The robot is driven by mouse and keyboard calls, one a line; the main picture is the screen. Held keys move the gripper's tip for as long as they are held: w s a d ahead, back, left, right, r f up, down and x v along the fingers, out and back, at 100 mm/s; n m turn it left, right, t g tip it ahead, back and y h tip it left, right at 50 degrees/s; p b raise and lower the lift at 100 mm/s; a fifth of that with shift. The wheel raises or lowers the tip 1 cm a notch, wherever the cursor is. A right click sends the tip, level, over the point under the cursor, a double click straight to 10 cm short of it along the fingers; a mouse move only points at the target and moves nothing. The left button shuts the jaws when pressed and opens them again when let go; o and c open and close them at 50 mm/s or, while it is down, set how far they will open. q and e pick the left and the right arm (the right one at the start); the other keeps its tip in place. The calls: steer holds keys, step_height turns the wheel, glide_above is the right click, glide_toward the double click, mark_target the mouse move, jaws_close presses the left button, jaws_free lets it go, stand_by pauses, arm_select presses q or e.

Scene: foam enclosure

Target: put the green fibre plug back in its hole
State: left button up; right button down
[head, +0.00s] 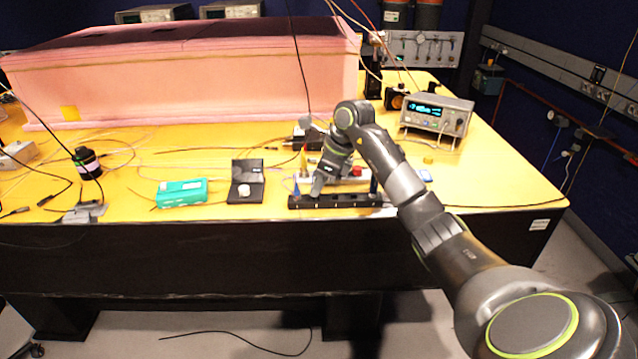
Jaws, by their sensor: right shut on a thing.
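My right gripper (318,186) comes in from the right and points down at the black rack with a row of holes (345,203), at the front of the yellow table. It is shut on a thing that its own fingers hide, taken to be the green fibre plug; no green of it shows. The fingertips are over the left half of the rack, and I cannot tell whether the plug is in a hole or above it. A blue plug (297,189) stands at the rack's left end, and a dark blue one (374,185) near its right end. My left gripper is out of view.
A black open case (246,188) and a teal box (182,193) lie left of the rack. A yellow-tipped upright item (304,160) and a red piece (356,171) are close behind the gripper. An instrument (437,114) stands back right. Thin cables cross the table.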

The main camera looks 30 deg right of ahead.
steer(key=shift+f, duration=0.4)
steer(key=c, duration=1.3)
jaws_free()
steer(key=shift+r, duration=0.1)
steer(key=p+v, duration=0.2)
steer(key=v, duration=1.5)
steer(key=shift+s+r, duration=0.15)
